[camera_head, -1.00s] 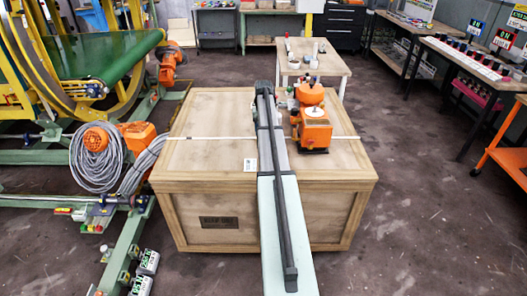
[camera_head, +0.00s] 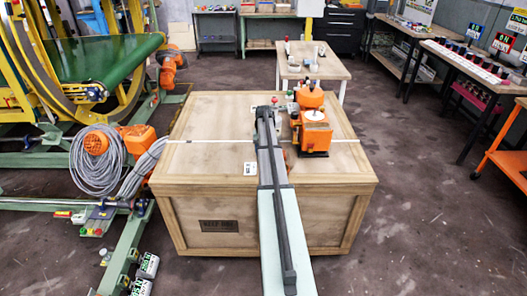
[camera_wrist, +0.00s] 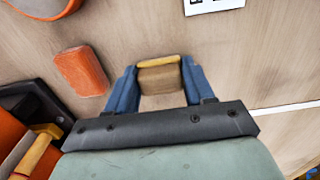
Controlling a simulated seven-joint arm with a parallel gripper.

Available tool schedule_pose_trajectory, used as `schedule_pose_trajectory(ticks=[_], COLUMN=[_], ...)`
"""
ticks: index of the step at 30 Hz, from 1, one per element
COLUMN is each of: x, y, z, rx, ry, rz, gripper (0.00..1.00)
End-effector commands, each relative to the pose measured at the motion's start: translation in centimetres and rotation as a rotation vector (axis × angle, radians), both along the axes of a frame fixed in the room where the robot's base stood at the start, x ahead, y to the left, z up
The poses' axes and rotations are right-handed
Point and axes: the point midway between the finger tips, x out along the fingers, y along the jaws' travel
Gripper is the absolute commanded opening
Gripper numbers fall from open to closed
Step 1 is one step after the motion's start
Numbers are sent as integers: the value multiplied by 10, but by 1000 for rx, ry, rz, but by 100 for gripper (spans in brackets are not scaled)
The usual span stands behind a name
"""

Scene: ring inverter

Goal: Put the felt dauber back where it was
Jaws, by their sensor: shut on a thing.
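In the wrist view, my gripper (camera_wrist: 160,82) has its blue fingers closed on a brown block with a yellow edge, which I take to be the felt dauber (camera_wrist: 158,77). It sits between the fingertips over the wooden crate top (camera_wrist: 230,55). Whether it touches the wood I cannot tell. In the head view my arm hides the gripper and the dauber; the crate top also shows there (camera_head: 205,115).
An orange machine (camera_head: 316,135) stands on the crate, right of my arm. A loose-looking orange block (camera_wrist: 80,72) lies left of my gripper in the wrist view. A white label (camera_head: 250,168) and a pale strap (camera_head: 215,141) are on the crate. The crate's left half is mostly clear.

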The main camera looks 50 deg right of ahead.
Motion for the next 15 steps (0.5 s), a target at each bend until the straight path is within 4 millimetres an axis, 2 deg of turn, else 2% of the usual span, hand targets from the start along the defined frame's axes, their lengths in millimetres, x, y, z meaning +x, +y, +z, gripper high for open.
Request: schedule_pose_trajectory(ticks=[7,8,15], x=[0,0,0], y=[0,0,0], z=[-3,-3,-2], rx=[1,1,1], ry=[1,1,1], rz=[0,0,0], gripper=[24,56,78])
